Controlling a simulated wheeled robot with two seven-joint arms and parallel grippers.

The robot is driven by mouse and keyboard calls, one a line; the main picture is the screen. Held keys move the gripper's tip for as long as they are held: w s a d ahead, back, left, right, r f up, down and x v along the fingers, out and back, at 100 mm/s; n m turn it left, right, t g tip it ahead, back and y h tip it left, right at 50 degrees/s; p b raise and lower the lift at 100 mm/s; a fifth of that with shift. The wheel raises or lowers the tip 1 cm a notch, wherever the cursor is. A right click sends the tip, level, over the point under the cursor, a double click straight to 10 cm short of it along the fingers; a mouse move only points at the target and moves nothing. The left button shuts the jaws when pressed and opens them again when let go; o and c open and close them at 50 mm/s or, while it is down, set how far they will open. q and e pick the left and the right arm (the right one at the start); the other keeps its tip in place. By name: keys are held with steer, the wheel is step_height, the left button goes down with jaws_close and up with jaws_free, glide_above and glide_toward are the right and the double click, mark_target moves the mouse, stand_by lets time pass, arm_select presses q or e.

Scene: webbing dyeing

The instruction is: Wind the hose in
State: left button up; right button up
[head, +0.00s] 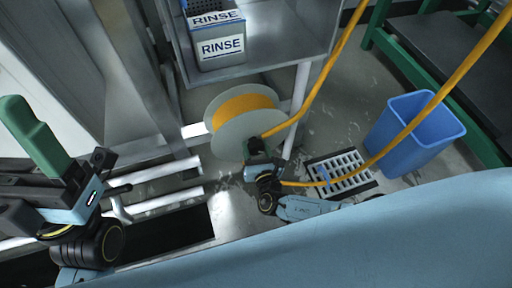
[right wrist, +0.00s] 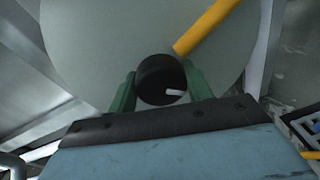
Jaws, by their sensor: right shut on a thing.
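The hose reel (head: 226,142) has pale grey side discs and stands low beside the steel bench, with orange hose (head: 245,104) wound between them. My right gripper (head: 257,147) is at the reel's near disc. In the right wrist view its green fingers (right wrist: 160,88) stand on both sides of a black round knob (right wrist: 158,80) in front of the grey disc (right wrist: 90,45), shut on it. Orange hose (head: 325,77) also runs from near the reel up to the top edge. My left gripper (head: 35,137) is at the left, away from the reel; its finger gap is not clear.
A box marked RINSE (head: 219,48) sits on the steel bench (head: 285,50) above the reel. A blue bin (head: 432,142) stands at the right, with an orange hose crossing in front of it. A floor grate (head: 341,172) lies right of my right gripper. A green-framed rack (head: 400,58) fills the upper right.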

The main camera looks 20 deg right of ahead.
steer(key=n, duration=0.3)
steer(key=shift+n, duration=0.3)
stand_by(0.3)
steer(key=o, duration=1)
steer(key=shift+c, duration=0.2)
